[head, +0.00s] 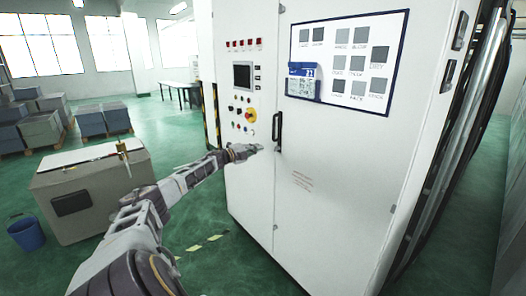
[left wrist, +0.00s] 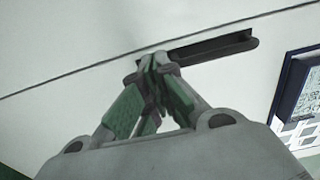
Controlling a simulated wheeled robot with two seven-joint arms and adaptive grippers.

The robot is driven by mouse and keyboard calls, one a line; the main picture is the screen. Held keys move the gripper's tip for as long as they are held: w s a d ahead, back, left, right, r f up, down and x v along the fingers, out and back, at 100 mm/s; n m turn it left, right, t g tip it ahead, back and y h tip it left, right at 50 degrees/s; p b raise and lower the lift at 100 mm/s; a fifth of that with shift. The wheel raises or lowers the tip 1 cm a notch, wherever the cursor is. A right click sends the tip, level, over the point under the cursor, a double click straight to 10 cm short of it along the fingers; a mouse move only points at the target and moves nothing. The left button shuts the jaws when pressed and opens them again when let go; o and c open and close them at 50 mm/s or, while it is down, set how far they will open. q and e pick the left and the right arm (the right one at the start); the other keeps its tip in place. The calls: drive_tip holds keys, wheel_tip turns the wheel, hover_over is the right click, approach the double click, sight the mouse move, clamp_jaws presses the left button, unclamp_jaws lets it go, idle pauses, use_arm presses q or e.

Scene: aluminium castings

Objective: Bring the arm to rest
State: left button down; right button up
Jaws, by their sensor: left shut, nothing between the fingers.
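My left arm reaches in from the bottom left of the head view towards a tall white cabinet (head: 340,165). My left gripper (head: 258,148) is shut and empty, close to the cabinet's front, a little left of the black door handle (head: 278,132). In the left wrist view, the closed fingertips (left wrist: 155,62) overlap one end of the dark handle (left wrist: 215,46); I cannot tell whether they touch it. The cabinet door looks shut. My right gripper is in neither view.
A control panel with a screen (head: 243,77) and a red-yellow knob (head: 251,115) is left of the handle. A board (head: 347,62) hangs on the door. A grey chest (head: 92,190) and blue bin (head: 26,234) stand left.

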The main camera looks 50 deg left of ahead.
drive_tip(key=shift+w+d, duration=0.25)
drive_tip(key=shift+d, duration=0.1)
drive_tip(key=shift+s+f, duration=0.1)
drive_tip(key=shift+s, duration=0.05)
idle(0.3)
